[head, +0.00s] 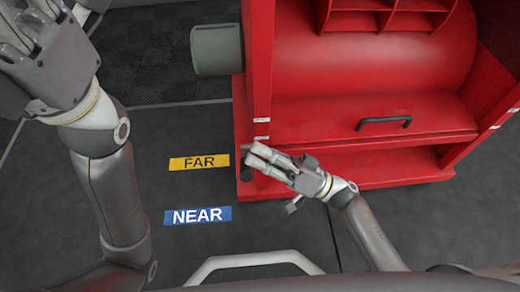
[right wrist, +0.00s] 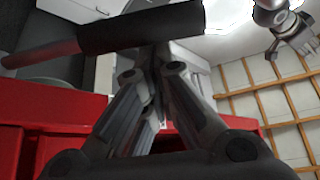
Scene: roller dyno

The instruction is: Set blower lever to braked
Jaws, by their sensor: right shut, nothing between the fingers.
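My right gripper (head: 258,157) is at the front left corner of the red machine (head: 375,118), by the post with small white labels (head: 261,120). Its fingers are together with nothing between them. In the right wrist view a lever with a thick black grip (right wrist: 140,30) and a red rod (right wrist: 40,55) crosses just beyond the fingers (right wrist: 150,80). I cannot tell whether they touch it. In the head view the lever is mostly hidden by the gripper, and I cannot read its position. My left gripper (head: 35,25) is at the upper left, partly cut off by the frame edge.
A yellow FAR marking (head: 199,162) and a blue NEAR marking (head: 197,215) lie on the dark floor left of the machine. A grey-green cylinder (head: 217,50) sticks out from its left side. A black handle (head: 384,123) is on its front. The floor around the markings is clear.

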